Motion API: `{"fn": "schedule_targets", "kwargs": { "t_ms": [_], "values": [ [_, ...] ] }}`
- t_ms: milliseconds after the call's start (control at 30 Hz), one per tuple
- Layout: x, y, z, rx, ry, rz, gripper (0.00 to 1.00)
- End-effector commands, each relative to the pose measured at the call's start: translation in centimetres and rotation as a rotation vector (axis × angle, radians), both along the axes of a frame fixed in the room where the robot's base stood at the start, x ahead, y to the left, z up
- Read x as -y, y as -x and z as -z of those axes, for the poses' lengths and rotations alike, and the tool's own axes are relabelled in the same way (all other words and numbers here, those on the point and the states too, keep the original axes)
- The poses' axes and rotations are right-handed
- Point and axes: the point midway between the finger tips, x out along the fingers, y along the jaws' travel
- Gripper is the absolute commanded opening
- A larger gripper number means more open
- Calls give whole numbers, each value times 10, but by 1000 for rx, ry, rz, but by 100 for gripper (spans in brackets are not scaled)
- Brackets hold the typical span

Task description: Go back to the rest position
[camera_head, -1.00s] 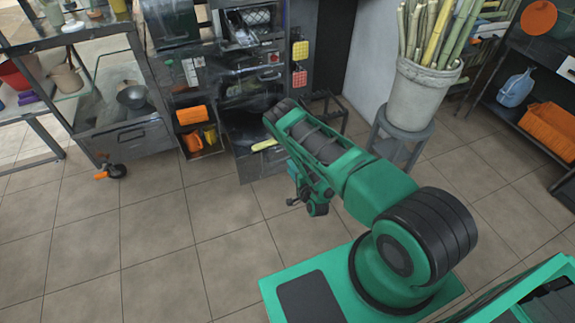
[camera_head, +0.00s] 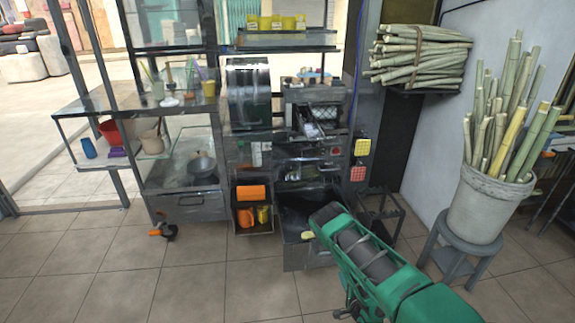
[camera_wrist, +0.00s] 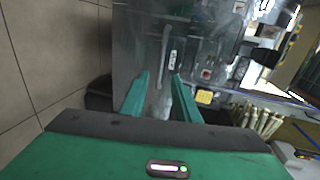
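My gripper (camera_wrist: 159,80) shows in the wrist view with two green fingers apart. I see nothing held between them; a grey metal surface lies beyond. A short yellow-green piece (camera_head: 308,235) lies low at the press's bottom tray, just left of my arm.
A bucket of cane stalks (camera_head: 488,205) stands on a grey stool (camera_head: 455,258) at right. A cane bundle (camera_head: 420,58) sits on a wall shelf. A wheeled metal cart (camera_head: 190,207) stands left of the press. The tiled floor at left front is clear.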

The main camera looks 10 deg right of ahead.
Motion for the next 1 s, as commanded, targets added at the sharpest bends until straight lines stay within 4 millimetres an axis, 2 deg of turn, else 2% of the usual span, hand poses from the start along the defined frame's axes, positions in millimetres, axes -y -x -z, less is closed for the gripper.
{"fn": "schedule_targets", "kwargs": {
  "t_ms": [133,267,400,600,800,1000],
  "values": [
    [-2,-19,-14,-22,32,-13,29],
    [-5,-46,-38,-74,100,-42,29],
    [-5,-73,-69,-146,187,-80,29],
    [3,-97,-117,-249,308,-132,29],
    [17,-104,-169,-356,421,-186,29],
    [35,-95,-222,-467,527,-243,29]
  ]
}}
